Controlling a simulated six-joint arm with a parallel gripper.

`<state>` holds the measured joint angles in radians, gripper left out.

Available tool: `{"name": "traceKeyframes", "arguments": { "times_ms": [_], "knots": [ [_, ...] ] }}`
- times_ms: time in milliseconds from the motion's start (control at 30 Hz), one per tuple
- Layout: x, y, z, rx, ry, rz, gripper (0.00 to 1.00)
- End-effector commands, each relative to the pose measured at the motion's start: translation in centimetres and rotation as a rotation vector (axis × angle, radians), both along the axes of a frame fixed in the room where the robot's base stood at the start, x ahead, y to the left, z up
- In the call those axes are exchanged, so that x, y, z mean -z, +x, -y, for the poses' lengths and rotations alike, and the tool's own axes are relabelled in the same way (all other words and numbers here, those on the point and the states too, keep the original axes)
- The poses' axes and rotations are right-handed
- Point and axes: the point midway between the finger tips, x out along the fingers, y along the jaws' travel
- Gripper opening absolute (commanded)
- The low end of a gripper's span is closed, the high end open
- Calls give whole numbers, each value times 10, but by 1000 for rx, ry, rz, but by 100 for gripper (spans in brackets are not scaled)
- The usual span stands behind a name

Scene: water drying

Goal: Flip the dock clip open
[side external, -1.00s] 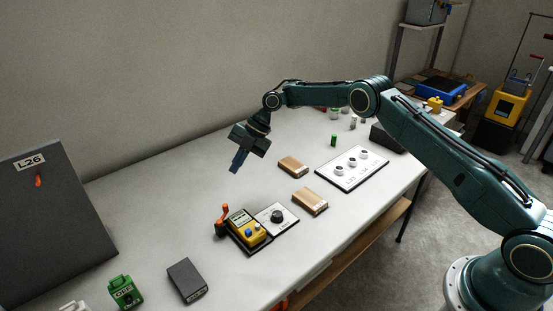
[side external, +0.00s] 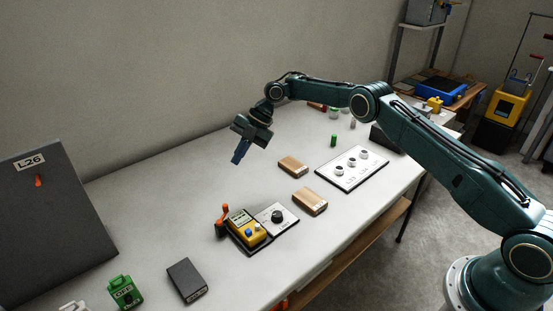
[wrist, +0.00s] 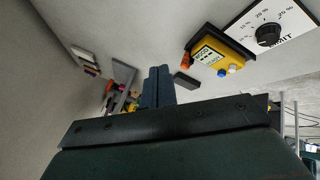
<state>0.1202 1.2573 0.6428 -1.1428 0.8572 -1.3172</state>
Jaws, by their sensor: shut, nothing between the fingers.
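The dock is a dark base (side external: 259,249) holding a yellow meter (side external: 246,229) with a screen and a blue button. An orange clip (side external: 224,215) stands raised at the dock's left end in the side view. In the wrist view the yellow meter (wrist: 222,56) is at the upper right, with the orange clip (wrist: 186,62) at its lower left corner. My gripper (side external: 237,157) is shut and empty. It hangs in the air above the table, up and behind the dock, apart from the clip.
A white dial panel (side external: 276,217) adjoins the dock on the right. Two wooden blocks (side external: 310,201) and a panel with three knobs (side external: 352,168) lie farther right. A dark box (side external: 187,280) and a green device (side external: 124,292) sit at front left. A dark L26 board (side external: 50,220) stands at left.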

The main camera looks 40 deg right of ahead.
Motion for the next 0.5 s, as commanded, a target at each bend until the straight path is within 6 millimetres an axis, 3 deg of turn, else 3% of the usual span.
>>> {"name": "traceKeyframes", "arguments": {
  "times_ms": [500],
  "knots": [
    [-10, -8, -24, 105, 75, -36, 0]
  ]
}}
